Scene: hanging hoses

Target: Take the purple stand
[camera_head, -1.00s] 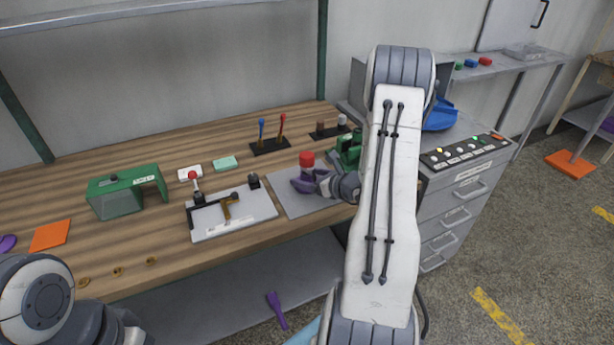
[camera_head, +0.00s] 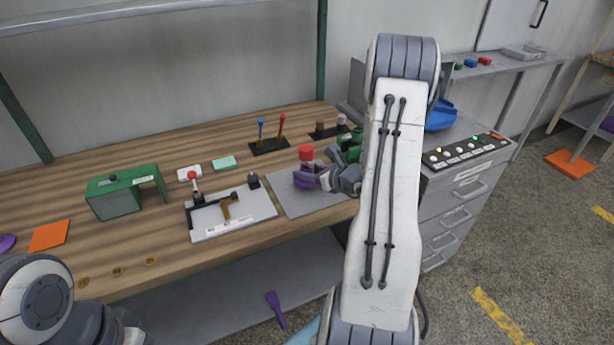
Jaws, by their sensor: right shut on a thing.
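The purple stand (camera_head: 307,177) with a red-topped piece (camera_head: 306,154) on it is at the grey mat (camera_head: 296,203) on the wooden bench. My right gripper (camera_head: 322,178) reaches in from the right and is shut on the purple stand. The fingers partly hide the stand's right side. I cannot tell clearly whether the stand touches the mat. My left arm shows at the lower left, but its gripper is not in view.
A white fixture plate (camera_head: 232,215) with a red-knobbed clamp lies left of the mat. A green housing (camera_head: 127,190) stands further left. A black holder (camera_head: 270,147) with two tools is behind. A grey drawer cabinet (camera_head: 465,195) stands at the right.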

